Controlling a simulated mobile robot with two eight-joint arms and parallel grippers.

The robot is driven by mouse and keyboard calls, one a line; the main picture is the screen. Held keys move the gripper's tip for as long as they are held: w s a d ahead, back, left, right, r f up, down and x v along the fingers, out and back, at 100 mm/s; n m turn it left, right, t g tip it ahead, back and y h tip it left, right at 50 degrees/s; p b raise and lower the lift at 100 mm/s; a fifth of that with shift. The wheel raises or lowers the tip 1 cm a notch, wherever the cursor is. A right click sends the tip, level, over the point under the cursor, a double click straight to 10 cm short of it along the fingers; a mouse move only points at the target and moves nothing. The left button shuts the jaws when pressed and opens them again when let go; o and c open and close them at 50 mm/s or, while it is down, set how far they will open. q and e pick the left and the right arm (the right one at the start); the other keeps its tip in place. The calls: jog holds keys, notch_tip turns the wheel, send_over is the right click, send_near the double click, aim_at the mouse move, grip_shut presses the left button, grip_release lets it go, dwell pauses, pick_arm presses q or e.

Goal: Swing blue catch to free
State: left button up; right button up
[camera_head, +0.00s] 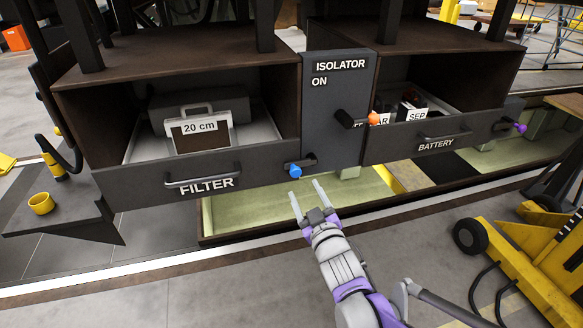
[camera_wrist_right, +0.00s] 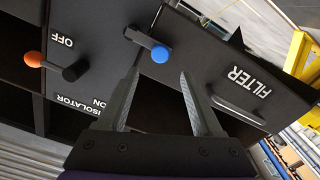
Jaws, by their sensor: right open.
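The blue catch (camera_head: 294,170) is a dark lever with a blue knob at the right end of the FILTER drawer (camera_head: 150,186). In the right wrist view the blue catch (camera_wrist_right: 160,53) lies just beyond the fingertips, with its dark arm reaching to the isolator panel (camera_wrist_right: 95,50). My right gripper (camera_head: 307,188) is open and empty, just below the blue knob and apart from it. In the right wrist view its two fingers (camera_wrist_right: 160,75) spread on either side below the knob. My left gripper is not in view.
An orange-knobbed isolator lever (camera_head: 355,118) sticks out above right. The BATTERY drawer (camera_head: 430,143) has a purple-knobbed catch (camera_head: 519,127). A case marked 20 cm (camera_head: 198,132) stands in the filter drawer. A yellow wheeled machine (camera_head: 530,245) stands at right. Floor is clear below left.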

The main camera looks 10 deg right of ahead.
aim_at(296, 173)
jog(key=w+p, duration=0.1)
jog(key=w, duration=0.8)
jog(key=shift+w+a, duration=0.15)
jog(key=shift+w, duration=0.05)
grip_shut()
dwell(1.1)
